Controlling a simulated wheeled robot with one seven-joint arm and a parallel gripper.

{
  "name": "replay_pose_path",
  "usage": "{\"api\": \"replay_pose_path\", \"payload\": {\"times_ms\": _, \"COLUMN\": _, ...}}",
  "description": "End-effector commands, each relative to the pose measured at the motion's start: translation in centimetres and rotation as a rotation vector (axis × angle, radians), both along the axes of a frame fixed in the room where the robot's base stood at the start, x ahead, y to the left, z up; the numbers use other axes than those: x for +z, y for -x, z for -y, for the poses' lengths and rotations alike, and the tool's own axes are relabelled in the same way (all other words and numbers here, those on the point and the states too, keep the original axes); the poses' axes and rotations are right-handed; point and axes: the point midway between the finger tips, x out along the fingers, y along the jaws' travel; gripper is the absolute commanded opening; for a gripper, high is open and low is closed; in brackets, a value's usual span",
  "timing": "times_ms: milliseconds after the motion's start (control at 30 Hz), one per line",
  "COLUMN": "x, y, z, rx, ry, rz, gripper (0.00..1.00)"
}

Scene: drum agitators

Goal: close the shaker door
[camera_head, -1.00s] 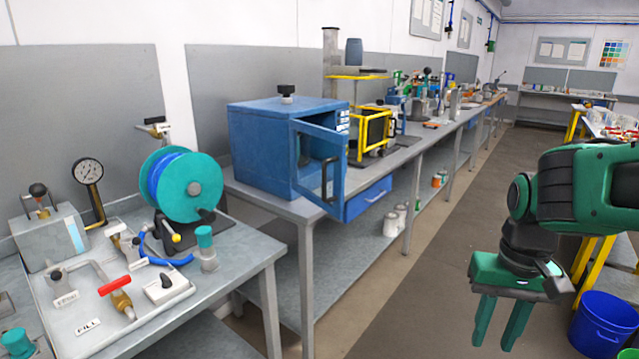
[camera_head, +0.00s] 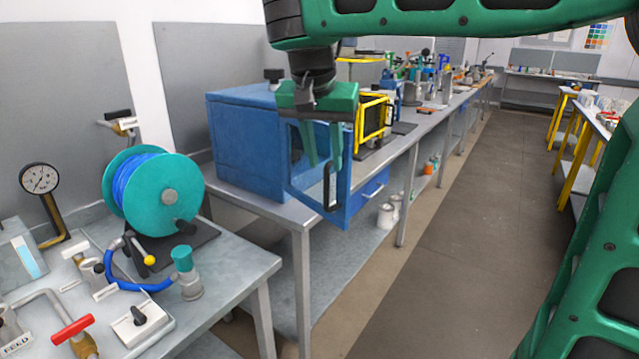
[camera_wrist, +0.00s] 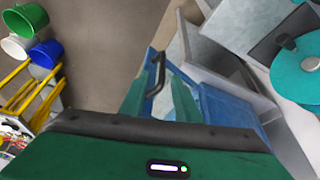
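A blue cabinet (camera_head: 240,150), which I take to be the shaker, stands on the grey bench with its front door open. The blue framed door (camera_head: 345,210) swings out towards the aisle and carries an upright black handle (camera_head: 330,188). My gripper (camera_head: 324,165) points down over the door's upper part, its two fingers apart and nothing between them. The fingertips end near the handle's top; whether they touch the door I cannot tell. In the wrist view the handle (camera_wrist: 156,75) lies between and beyond the fingers. My gripper hides part of the door and the cabinet opening.
A yellow-framed device (camera_head: 372,120) stands just behind the door. A teal hose reel (camera_head: 165,192) and a gauge (camera_head: 40,178) are on the nearer bench at left. White cans (camera_head: 388,215) sit on the shelf below. The aisle floor (camera_head: 450,230) at right is clear.

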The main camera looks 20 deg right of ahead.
Motion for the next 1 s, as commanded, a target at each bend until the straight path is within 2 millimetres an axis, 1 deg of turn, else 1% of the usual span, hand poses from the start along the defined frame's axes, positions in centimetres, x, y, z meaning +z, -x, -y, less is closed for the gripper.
{"api": "replay_pose_path", "payload": {"times_ms": 33, "x": 0.2, "y": -0.1, "z": -0.5, "rx": 0.000, "ry": -0.004, "rz": 0.007, "gripper": 0.29}}
{"api": "replay_pose_path", "payload": {"times_ms": 67, "x": 0.1, "y": -0.1, "z": -0.5, "rx": -0.001, "ry": -0.004, "rz": 0.008, "gripper": 0.29}}
{"api": "replay_pose_path", "payload": {"times_ms": 167, "x": -0.8, "y": -0.4, "z": -0.2, "rx": -0.005, "ry": -0.003, "rz": 0.006, "gripper": 0.29}}
{"api": "replay_pose_path", "payload": {"times_ms": 500, "x": -6.2, "y": -2.1, "z": 1.6, "rx": -0.009, "ry": -0.003, "rz": 0.006, "gripper": 0.29}}
{"api": "replay_pose_path", "payload": {"times_ms": 700, "x": -8.6, "y": -2.9, "z": 2.2, "rx": -0.011, "ry": -0.004, "rz": 0.006, "gripper": 0.29}}
{"api": "replay_pose_path", "payload": {"times_ms": 833, "x": -9.3, "y": -3.2, "z": 2.4, "rx": -0.011, "ry": -0.005, "rz": 0.008, "gripper": 0.29}}
{"api": "replay_pose_path", "payload": {"times_ms": 1000, "x": -9.5, "y": -3.3, "z": 2.5, "rx": -0.010, "ry": -0.005, "rz": 0.009, "gripper": 0.29}}
